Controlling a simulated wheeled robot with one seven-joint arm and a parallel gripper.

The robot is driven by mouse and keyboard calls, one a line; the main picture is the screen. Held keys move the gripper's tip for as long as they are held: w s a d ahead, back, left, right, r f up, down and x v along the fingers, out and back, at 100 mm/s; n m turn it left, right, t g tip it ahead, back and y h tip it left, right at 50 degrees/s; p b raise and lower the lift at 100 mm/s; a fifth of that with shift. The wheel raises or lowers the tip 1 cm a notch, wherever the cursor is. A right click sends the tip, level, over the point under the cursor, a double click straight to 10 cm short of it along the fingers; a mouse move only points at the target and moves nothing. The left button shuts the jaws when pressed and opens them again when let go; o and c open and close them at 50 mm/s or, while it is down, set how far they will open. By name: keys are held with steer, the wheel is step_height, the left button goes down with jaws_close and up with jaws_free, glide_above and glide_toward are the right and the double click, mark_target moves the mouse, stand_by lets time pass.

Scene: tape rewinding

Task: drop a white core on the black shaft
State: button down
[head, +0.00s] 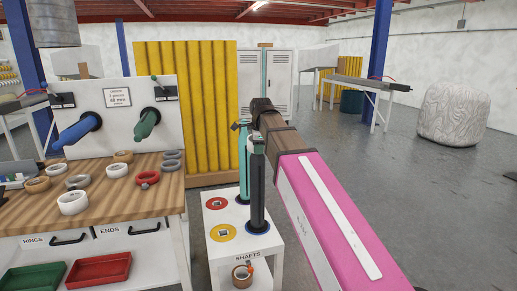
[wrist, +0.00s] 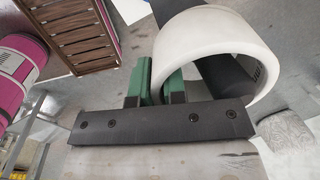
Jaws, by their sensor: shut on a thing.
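In the wrist view my gripper (wrist: 159,76) has its two green fingers closed on the wall of the white core (wrist: 182,40), one finger outside and one inside the ring. The core hangs tilted with its opening toward the camera. A dark shape shows through it; I cannot tell for sure whether it is the shaft. In the head view the black shaft (head: 258,195) stands upright on a blue disc of the white shaft stand (head: 238,259). My wrist end is close above and behind its top. The core is not clearly visible in the head view.
A teal shaft (head: 243,172) stands just behind the black one. A wooden bench (head: 110,192) at left holds several rings, with blue and green pegs on a panel (head: 122,107) behind. The floor at right is open.

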steer(key=c, duration=1.1)
jaws_free()
step_height(320, 180, up, 11)
steer(key=s, duration=0.2)
steer(key=shift+d+f, duration=0.15)
steer(key=shift+d, duration=0.1)
